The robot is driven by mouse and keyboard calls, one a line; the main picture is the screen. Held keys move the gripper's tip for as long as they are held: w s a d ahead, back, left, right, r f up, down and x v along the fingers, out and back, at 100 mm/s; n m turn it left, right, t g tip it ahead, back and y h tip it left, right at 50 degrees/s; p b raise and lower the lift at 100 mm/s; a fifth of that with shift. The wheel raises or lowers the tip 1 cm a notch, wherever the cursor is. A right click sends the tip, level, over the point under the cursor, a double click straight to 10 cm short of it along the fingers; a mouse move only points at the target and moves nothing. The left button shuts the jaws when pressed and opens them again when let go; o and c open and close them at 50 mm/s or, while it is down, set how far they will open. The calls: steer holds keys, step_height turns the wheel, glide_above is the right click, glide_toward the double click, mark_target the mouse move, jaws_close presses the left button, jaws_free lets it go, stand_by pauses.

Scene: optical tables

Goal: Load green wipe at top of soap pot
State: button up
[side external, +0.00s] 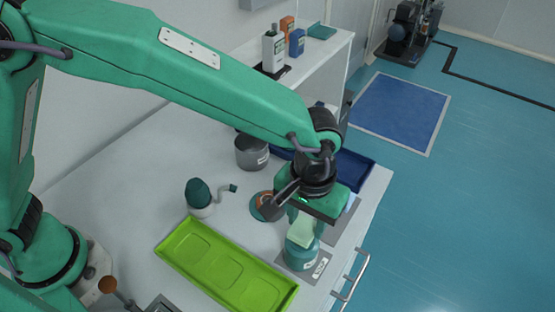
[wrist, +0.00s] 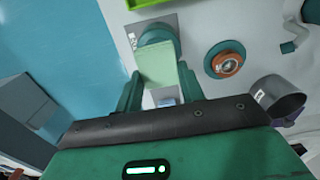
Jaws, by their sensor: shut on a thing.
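A pale green wipe (side external: 302,229) hangs from my gripper (side external: 302,216), which points down near the right edge of the table. In the wrist view the wipe (wrist: 158,66) sits between the two teal fingers of my gripper (wrist: 160,84), shut on it. The teal soap pot (side external: 300,254) stands on a grey square plate directly below. In the wrist view the soap pot (wrist: 154,33) shows just beyond the wipe, which covers part of it. The wipe's lower end overlaps the pot's top in the picture; I cannot tell whether they touch.
A lime green tray (side external: 222,265) lies left of the pot. A teal disc with an orange ring (side external: 266,206), a teal bulb bottle (side external: 199,194) and a grey pot (side external: 251,152) stand behind. A dark blue tray (side external: 354,170) lies near the right table edge.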

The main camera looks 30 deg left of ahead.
mark_target(306, 223)
steer(key=shift+f, duration=0.95)
stand_by(1.6)
steer(key=shift+r, duration=3.55)
steer(key=shift+a, duration=0.1)
steer(key=w+a+r, duration=0.1)
steer(key=w+a, duration=0.3)
steer(key=a, duration=0.5)
steer(key=w+a+r, duration=0.1)
steer(key=w+a, duration=0.3)
steer(key=a, duration=0.5)
steer(key=a+r, duration=0.2)
steer(key=a, duration=1.5)
steer(key=shift+a, duration=0.2)
